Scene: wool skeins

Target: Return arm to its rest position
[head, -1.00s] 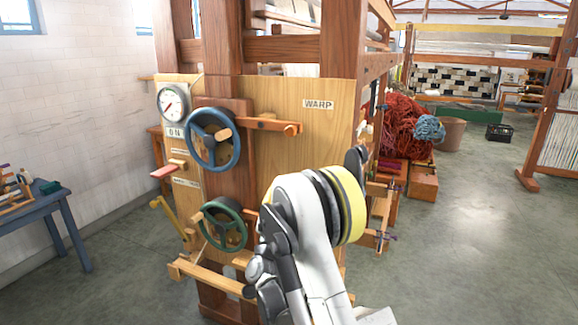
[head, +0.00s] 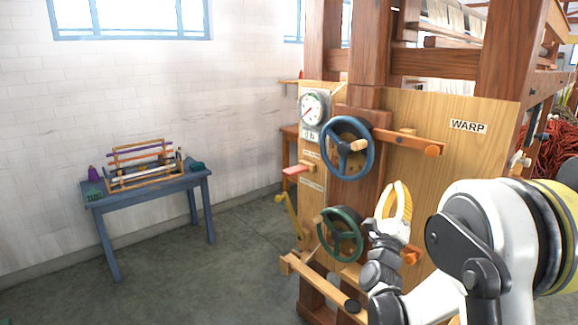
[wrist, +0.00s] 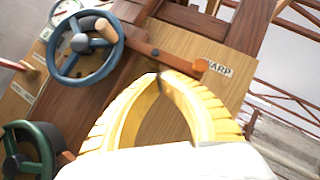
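My gripper (head: 396,190) has yellow fingers and points upward in front of the wooden loom panel in the head view, right of the green handwheel. In the wrist view its two fingertips (wrist: 159,74) come together, with an empty arch between the fingers, so it is shut on nothing. My white arm, with a yellow band, fills the lower right of the head view. The arm is bent, and its lower part is cut off by the picture edge.
The loom panel (head: 455,165) carries a blue handwheel (head: 369,139), a green handwheel (head: 341,252), a gauge (head: 312,108) and a wooden lever (head: 415,143) close to my gripper. A blue table (head: 135,203) with a small frame stands left. The floor between is clear.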

